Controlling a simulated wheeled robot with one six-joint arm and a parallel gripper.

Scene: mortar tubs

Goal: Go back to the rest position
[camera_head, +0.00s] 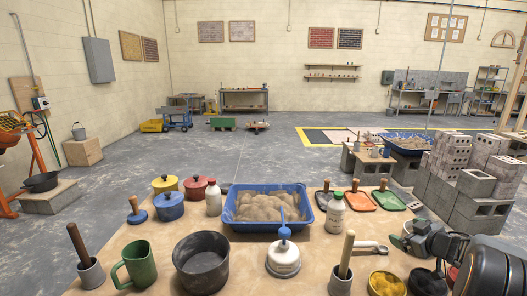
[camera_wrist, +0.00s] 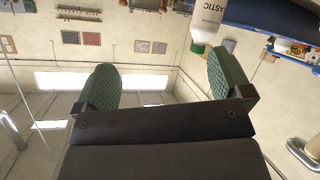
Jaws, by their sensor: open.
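My gripper (camera_head: 402,236) is at the right side of the work table in the head view, low and close to the tabletop items. In the wrist view, my gripper (camera_wrist: 166,66) shows two green padded fingers spread wide with nothing between them. That view appears upside down. A white bottle with a green cap (camera_wrist: 206,28) shows beyond the right finger, apart from it. In the head view, the white bottle (camera_head: 335,214) stands upright left of my gripper.
The table (camera_head: 140,228) is crowded. A blue tub of mortar (camera_head: 268,207) sits at its centre, with a dark bucket (camera_head: 201,263), green mug (camera_head: 138,265), squeeze bottle (camera_head: 283,257) and lidded pots around it. Grey blocks (camera_head: 480,206) are stacked at the right. Open floor lies beyond.

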